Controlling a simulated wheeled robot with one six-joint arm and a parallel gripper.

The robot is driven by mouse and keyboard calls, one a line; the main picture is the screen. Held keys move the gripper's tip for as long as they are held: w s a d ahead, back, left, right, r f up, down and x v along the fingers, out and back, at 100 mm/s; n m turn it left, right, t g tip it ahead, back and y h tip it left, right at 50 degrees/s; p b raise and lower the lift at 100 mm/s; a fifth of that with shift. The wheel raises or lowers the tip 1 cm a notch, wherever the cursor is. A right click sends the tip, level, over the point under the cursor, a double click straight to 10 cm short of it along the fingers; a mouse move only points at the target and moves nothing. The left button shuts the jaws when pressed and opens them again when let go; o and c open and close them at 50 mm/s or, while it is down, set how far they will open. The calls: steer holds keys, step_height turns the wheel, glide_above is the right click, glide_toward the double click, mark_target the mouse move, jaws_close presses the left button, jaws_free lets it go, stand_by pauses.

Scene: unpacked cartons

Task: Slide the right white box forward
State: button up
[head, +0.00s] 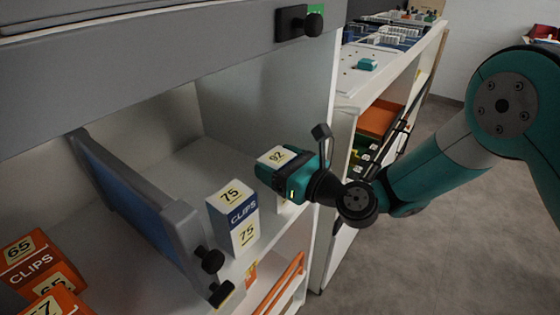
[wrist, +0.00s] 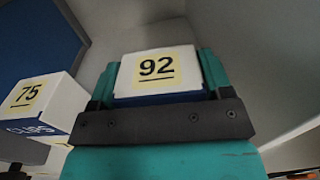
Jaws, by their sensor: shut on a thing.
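The right white box, marked 92 (head: 275,156), stands near the front edge of the shelf, to the right of another white box. In the wrist view its top with the yellow 92 label (wrist: 158,72) sits between the teal fingers. My gripper (head: 285,170) is shut on this box from the front; the fingers hide most of its sides. The other white and blue box, marked 75 CLIPS (head: 232,217), stands upright to the left, apart from my gripper. It also shows at the left of the wrist view (wrist: 42,105).
A grey and blue divider panel (head: 140,200) stands left of the 75 box. Orange CLIPS boxes (head: 32,262) are at the lower left. A grey side wall (head: 270,95) rises behind and right of my gripper. The shelf behind the two white boxes looks clear.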

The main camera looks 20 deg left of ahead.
steer(key=o, duration=1.1)
steer(key=b+v, duration=1.3)
steer(key=v, duration=0.4)
steer(key=shift+s+d, duration=0.15)
